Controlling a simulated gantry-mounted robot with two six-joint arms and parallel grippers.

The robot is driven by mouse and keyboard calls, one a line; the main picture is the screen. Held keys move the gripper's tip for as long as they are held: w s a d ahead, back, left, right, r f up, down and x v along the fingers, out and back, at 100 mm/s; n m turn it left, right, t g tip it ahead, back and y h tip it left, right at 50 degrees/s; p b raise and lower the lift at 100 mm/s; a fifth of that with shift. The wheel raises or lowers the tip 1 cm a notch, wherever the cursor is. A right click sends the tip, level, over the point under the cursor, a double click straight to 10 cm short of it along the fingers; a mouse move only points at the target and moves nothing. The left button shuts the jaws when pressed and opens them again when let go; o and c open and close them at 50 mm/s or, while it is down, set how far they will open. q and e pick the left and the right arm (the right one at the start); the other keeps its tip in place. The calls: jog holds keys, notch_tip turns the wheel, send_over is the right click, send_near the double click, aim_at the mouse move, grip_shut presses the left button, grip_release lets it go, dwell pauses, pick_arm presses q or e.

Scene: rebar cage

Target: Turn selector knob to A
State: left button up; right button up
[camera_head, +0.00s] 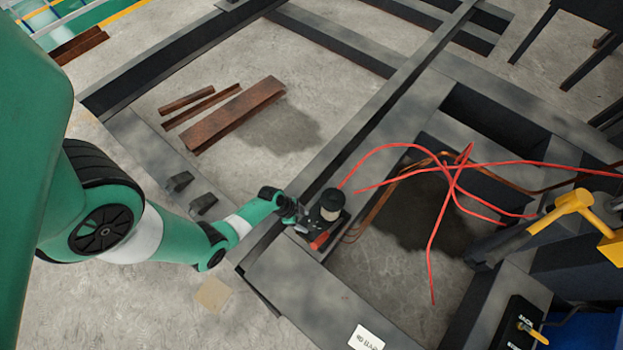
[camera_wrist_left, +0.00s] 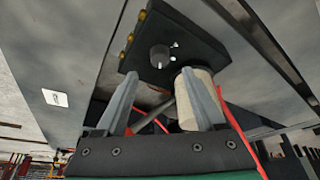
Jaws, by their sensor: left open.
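The selector knob (camera_wrist_left: 160,56) is a small dark round knob on a black panel (camera_wrist_left: 190,35) in the left wrist view. White marks sit around it, but I cannot read their letters or tell which one it points to. My left gripper (camera_wrist_left: 161,76) is open, its two grey fingers pointing toward the panel, with the knob between and just beyond the tips in the picture. I cannot tell whether they touch it. In the head view my left gripper (camera_head: 300,223) is beside a small black unit on the grey frame; the knob is not distinguishable there. My right gripper is not in view.
A cream cylinder (camera_wrist_left: 194,98) stands close to the right finger. Red cables (camera_head: 455,185) loop across the frame opening. Rusty steel bars (camera_head: 235,115) lie on the floor behind. A yellow handle (camera_head: 573,203) and a black switch box (camera_head: 515,325) are at right.

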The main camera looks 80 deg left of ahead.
aim_at(312, 226)
pick_arm(q)
jog(key=b+x, duration=0.3)
jog(key=x, duration=0.3)
jog(key=shift+w+f+b, duration=0.2)
jog(key=shift+f+b, duration=0.05)
jog(key=shift+b, duration=0.05)
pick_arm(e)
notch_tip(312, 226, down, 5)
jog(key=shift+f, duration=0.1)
pick_arm(q)
jog(key=shift+r, duration=0.1)
jog(key=shift+c, duration=0.2)
grip_shut()
